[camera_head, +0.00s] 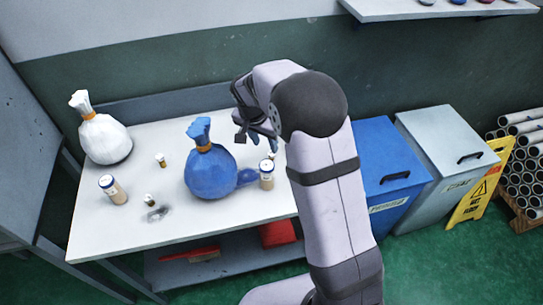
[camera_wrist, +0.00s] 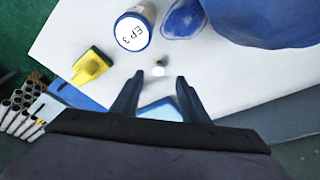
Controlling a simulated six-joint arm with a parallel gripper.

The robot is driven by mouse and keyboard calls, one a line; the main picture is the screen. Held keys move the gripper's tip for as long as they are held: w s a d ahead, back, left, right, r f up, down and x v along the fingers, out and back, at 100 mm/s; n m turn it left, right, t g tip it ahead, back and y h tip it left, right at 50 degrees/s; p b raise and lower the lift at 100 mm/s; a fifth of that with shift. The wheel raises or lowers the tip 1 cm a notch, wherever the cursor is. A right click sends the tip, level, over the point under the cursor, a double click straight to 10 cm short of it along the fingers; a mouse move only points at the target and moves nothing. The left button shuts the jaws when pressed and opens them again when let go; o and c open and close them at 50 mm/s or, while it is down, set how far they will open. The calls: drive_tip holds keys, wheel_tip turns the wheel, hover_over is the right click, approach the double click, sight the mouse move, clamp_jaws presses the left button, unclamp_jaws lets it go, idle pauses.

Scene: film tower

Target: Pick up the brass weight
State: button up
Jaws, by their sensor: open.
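Several small brass-and-white pieces stand on the white table; I cannot tell for certain which is the brass weight. In the head view one is at the back (camera_head: 160,160), one is near the front (camera_head: 150,199), and one is at the right, partly hidden by my gripper (camera_head: 256,140). In the wrist view, a small white-topped piece with a brassy side (camera_wrist: 158,70) lies just beyond and between the fingertips of my gripper (camera_wrist: 160,79). My gripper is open and empty, above the table's right end.
A blue tied sack (camera_head: 210,172) and a labelled jar (camera_head: 266,174) stand close by; the jar, marked EP3, shows in the wrist view (camera_wrist: 133,29). A white sack (camera_head: 105,138), another jar (camera_head: 112,189) and a small grey item (camera_head: 159,213) are further left. Bins (camera_head: 388,160) stand right.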

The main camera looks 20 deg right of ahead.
sight(270, 155)
drive_tip(key=shift+w+d+f+m, duration=0.2)
drive_tip(key=shift+d+f+m, duration=0.1)
drive_tip(key=shift+w+d+p+x, duration=0.1)
drive_tip(key=shift+p+x, duration=0.7)
drive_tip(key=shift+x, duration=0.7)
drive_tip(key=shift+w+d+p+x, duration=0.1)
drive_tip(key=shift+p+x, duration=0.7)
drive_tip(key=shift+x, duration=0.75)
drive_tip(key=shift+w+f, duration=0.1)
drive_tip(key=shift+f, duration=0.4)
drive_tip(key=shift+d, duration=0.1)
clamp_jaws()
